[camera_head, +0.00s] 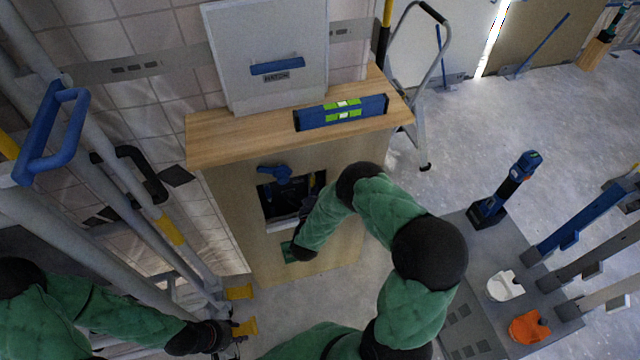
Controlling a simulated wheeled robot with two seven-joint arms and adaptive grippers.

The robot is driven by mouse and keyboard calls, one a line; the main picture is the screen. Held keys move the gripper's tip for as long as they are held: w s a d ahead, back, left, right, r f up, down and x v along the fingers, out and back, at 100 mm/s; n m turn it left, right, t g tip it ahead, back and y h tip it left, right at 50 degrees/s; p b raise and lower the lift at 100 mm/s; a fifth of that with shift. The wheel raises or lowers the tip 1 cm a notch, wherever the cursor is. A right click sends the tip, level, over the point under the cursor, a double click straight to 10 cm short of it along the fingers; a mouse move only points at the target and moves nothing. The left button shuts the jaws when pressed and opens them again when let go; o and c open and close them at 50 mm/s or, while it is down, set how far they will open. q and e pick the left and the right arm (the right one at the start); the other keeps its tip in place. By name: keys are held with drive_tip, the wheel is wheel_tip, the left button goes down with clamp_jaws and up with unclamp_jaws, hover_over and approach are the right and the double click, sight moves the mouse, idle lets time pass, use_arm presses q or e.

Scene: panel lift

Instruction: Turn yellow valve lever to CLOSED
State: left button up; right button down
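A wooden cabinet (225,200) has a dark square opening in its front. A blue handle-like part (274,174) sits at the opening's upper left edge. A small yellowish patch (317,181) shows inside on the right; I cannot tell whether it is the valve lever. My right arm reaches to the opening, and its gripper (306,207) is at the opening's lower right, mostly hidden by the dark interior and my wrist. I cannot see its fingers or any contact. My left gripper (232,336) is low at the left, away from the cabinet, its fingers unclear.
A white panel marked HATCH (268,40) stands on the wooden top, behind a blue spirit level (342,112). Grey pipes with a blue handle (50,130) run along the left. A grey board (490,255) with a drill (505,190) and clamps lies right.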

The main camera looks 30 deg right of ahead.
drive_tip(key=shift+a, duration=0.1)
drive_tip(key=a+m, duration=0.1)
drive_tip(key=a+m+y+p, duration=0.1)
drive_tip(key=m, duration=0.1)
drive_tip(key=shift+w+g+y, duration=0.3)
drive_tip(key=shift+g, duration=0.1)
drive_tip(key=w+a+r+m+y, duration=0.1)
drive_tip(key=a+r+m+y, duration=0.2)
drive_tip(key=a+m+y, duration=0.2)
drive_tip(key=shift+r+m, duration=0.25)
drive_tip(key=shift+m, duration=0.75)
drive_tip(key=shift+w+r+b, duration=0.1)
drive_tip(key=shift+b, duration=0.2)
